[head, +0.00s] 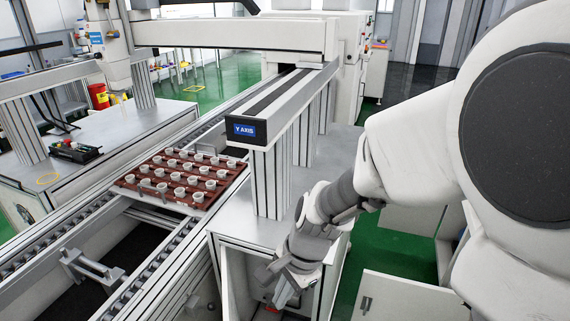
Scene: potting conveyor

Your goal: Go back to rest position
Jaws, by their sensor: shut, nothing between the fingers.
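My gripper (284,291) is at the lower middle of the head view, at the end of my arm, which reaches in from the right. Its fingers are together and point down, with nothing seen between them. It is low beside the grey cabinet (262,232) under the gantry, in front of an open compartment. I cannot tell whether it touches the cabinet.
A reddish-brown tray (123,183) with several white cups sits on the roller conveyor (112,208) at left. A post-borne beam marked Y AXIS (272,113) stands close to my arm. A white cabinet door (396,297) hangs open at lower right. Green floor shows beyond.

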